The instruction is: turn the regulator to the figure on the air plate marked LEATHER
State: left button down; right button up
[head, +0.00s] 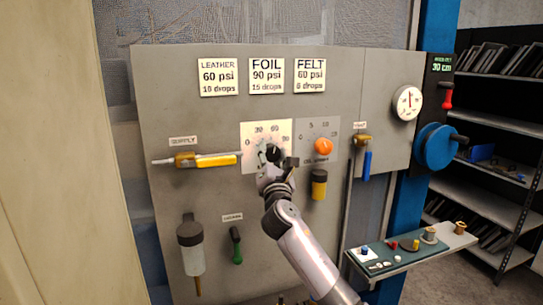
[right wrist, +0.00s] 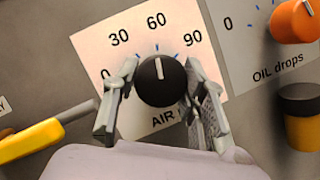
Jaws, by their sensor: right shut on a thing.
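The LEATHER plate (head: 218,77) at the top left of the panel reads 60 psi. The regulator is a black round knob (right wrist: 162,88) on a white dial plate (right wrist: 90,48) marked 0, 30, 60, 90 and AIR. In the right wrist view its white pointer line points up, at about the 60 mark. My right gripper (right wrist: 160,84) is shut on the knob, one finger on each side. In the head view this gripper (head: 274,167) hides part of the knob and the lower dial. My left gripper is not in view.
The FOIL plate (head: 267,76) reads 90 psi and the FELT plate (head: 310,75) 60 psi. An orange oil knob (head: 323,146) sits close right. A yellow supply lever (head: 207,160) is left. A round gauge (head: 408,103) and a blue wheel (head: 433,147) are farther right.

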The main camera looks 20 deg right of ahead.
jog(key=shift+m+g+h, duration=0.3)
jog(key=shift+m+h, duration=0.2)
jog(key=shift+m, duration=0.6)
jog(key=o, duration=1.2)
jog(key=shift+c, duration=0.2)
jog(key=v, duration=1.2)
